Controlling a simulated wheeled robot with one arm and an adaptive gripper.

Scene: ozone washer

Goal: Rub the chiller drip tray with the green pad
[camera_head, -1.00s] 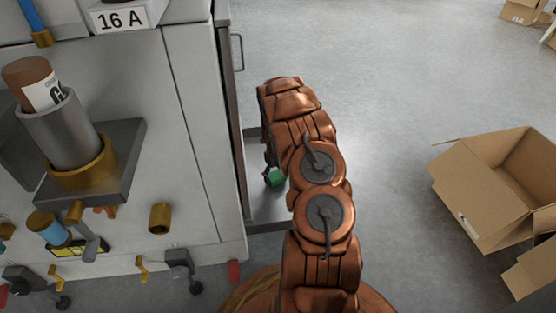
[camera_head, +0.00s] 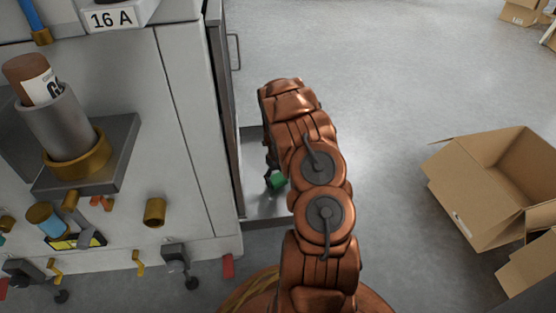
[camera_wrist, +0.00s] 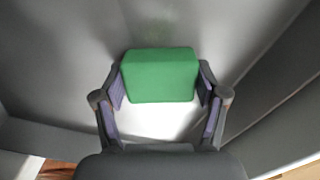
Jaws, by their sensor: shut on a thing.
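The green pad (camera_wrist: 160,75) is a block held between the two fingers of my gripper (camera_wrist: 160,88) in the wrist view. In the head view the pad (camera_head: 277,181) shows as a small green patch beside my arm, over the grey metal drip tray (camera_head: 262,208). The tray's grey inside surfaces (camera_wrist: 75,60) fill most of the wrist view around the pad. My gripper is shut on the pad. I cannot tell whether the pad touches the tray. My arm hides the tray's right part in the head view.
A large white machine cabinet (camera_head: 190,130) stands directly left of the tray, with a brown-capped cylinder (camera_head: 58,120), brass fittings and a "16 A" label on it. An open cardboard box (camera_head: 490,190) lies on the floor at the right.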

